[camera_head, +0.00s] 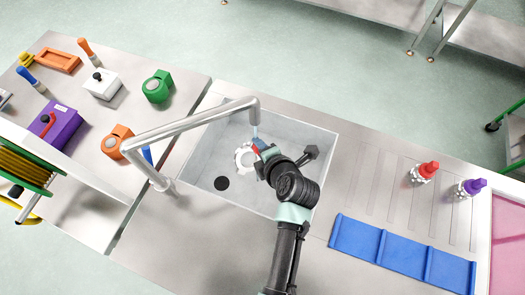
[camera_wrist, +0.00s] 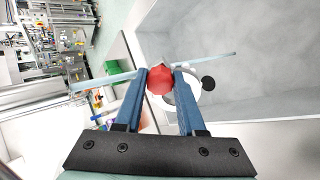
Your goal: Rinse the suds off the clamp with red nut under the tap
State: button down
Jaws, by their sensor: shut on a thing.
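My gripper (camera_head: 259,150) is over the sink basin (camera_head: 320,150), below the end of the tap (camera_head: 252,103). In the wrist view its two blue fingers (camera_wrist: 161,82) are shut on the clamp with red nut (camera_wrist: 160,79). The red nut faces the wrist camera and hides most of the clamp; a little red also shows in the head view (camera_head: 256,153). A pale blue water stream (camera_wrist: 105,79) runs across the wrist view in line with the clamp. I cannot tell whether suds remain on the clamp.
Red-topped (camera_head: 427,170) and purple-topped (camera_head: 471,187) pieces with white bases stand right, behind a blue tray (camera_head: 400,253). Coloured fixtures fill the left table.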

jog(key=shift+w+d, duration=0.1)
jog(key=shift+d, duration=0.05)
dwell(0.4)
jog(key=shift+w+d+b, duration=0.2)
jog(key=shift+d+b, duration=0.2)
jog(key=shift+b, duration=0.2)
jog(key=shift+s, duration=0.1)
jog(key=s+d, duration=0.3)
jog(key=s, duration=0.4)
jog(key=shift+d, duration=0.35)
dwell(1.1)
jog(key=p+v, duration=0.1)
jog(key=v, duration=0.5)
jog(key=shift+s, duration=0.2)
jog(key=shift+d+r, duration=0.1)
dwell(0.4)
